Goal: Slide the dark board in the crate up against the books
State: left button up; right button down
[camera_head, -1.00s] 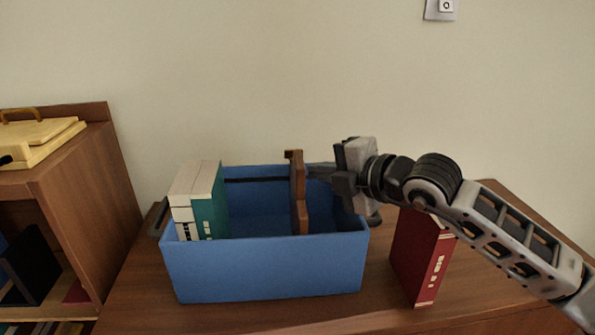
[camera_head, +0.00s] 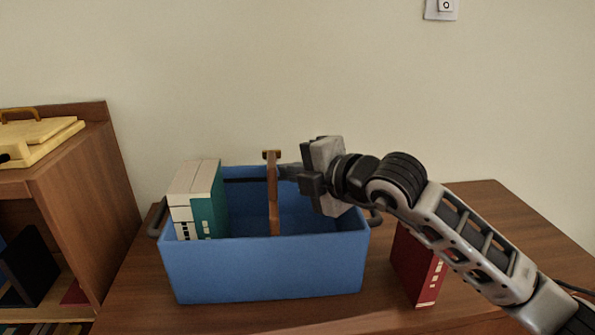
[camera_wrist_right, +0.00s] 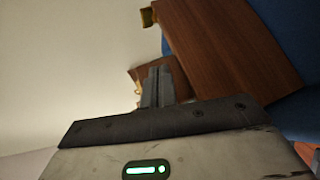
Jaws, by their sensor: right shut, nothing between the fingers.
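The blue crate (camera_head: 265,268) stands on the wooden cabinet top. The board (camera_head: 273,195), brown wood, stands upright across the crate near its middle; it also shows large in the right wrist view (camera_wrist_right: 228,45). The books, one white (camera_head: 183,200) and one green (camera_head: 210,205), stand at the crate's left end, with a gap between them and the board. My right gripper (camera_head: 284,172) is shut and empty, its fingertips at the board's right face near the top. In the right wrist view its fingers (camera_wrist_right: 157,86) reach the board's edge. My left gripper is not in view.
A red book (camera_head: 418,265) stands right of the crate, below my right arm. A shelf (camera_head: 85,180) with a yellow case (camera_head: 38,140) on top is at the left. The crate floor between the books and the board is clear.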

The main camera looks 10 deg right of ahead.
jog(key=shift+a+b, duration=1)
jog(key=shift+a, duration=4.35)
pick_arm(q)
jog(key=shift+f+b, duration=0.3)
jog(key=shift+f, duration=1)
pick_arm(e)
jog(key=shift+d, duration=2.55)
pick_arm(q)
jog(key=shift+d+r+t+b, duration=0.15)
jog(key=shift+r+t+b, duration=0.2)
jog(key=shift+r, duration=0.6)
pick_arm(e)
jog(key=v, duration=1.6)
jog(key=shift+w, duration=0.1)
